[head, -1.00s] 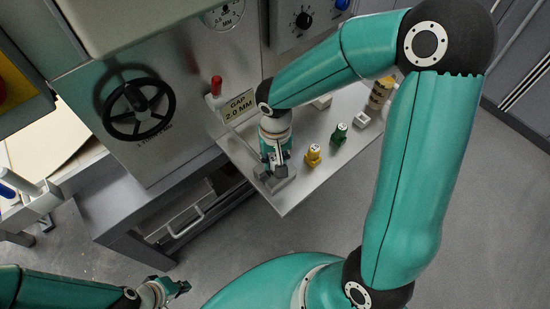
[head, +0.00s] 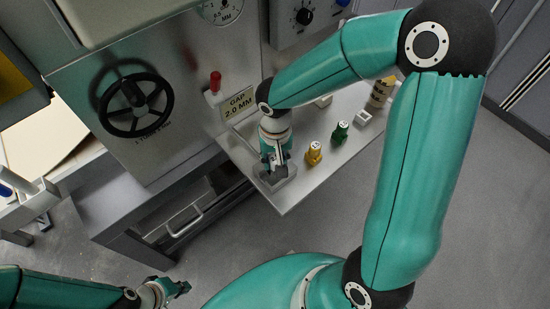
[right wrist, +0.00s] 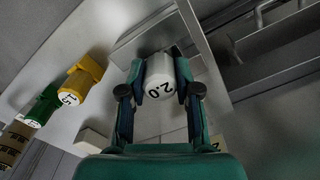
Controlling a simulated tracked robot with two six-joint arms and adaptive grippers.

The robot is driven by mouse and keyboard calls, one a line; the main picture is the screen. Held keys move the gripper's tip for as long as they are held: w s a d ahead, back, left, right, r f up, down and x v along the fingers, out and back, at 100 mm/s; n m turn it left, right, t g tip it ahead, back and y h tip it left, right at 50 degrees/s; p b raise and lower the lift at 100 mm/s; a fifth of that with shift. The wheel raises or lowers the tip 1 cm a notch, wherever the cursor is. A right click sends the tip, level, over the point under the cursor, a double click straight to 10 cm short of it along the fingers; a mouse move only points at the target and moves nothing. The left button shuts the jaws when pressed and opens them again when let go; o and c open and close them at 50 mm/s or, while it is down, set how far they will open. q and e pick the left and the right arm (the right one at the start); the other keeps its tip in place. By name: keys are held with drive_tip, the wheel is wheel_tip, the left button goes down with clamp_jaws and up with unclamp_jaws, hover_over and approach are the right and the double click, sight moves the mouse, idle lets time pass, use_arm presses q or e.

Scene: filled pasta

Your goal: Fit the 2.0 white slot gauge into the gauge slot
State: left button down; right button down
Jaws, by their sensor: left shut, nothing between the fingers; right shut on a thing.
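The white slot gauge marked 2.0 (right wrist: 160,80) shows in the right wrist view between the fingers of my right gripper (right wrist: 160,95), which is shut on it. In the head view my right gripper (head: 275,165) is low over the near left part of the metal shelf (head: 285,200); the gauge is hidden there by the gripper. The gauge slot cannot be made out; a grey block (head: 275,180) sits beneath the gripper. A sign reading GAP 2.0 MM (head: 239,103) stands behind. My left gripper (head: 180,287) is shut and empty, low at the bottom left.
A yellow gauge (head: 313,153) and a green gauge (head: 340,133) stand on the shelf right of my right gripper. A small white block (head: 362,119) and a tan stack (head: 380,93) are further back.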

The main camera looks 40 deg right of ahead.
drive_tip(key=shift+f, duration=0.1)
idle(0.7)
drive_tip(key=c, duration=0.5)
unclamp_jaws()
idle(0.8)
drive_tip(key=shift+r+p, duration=2.25)
drive_tip(key=shift+r, duration=1.3)
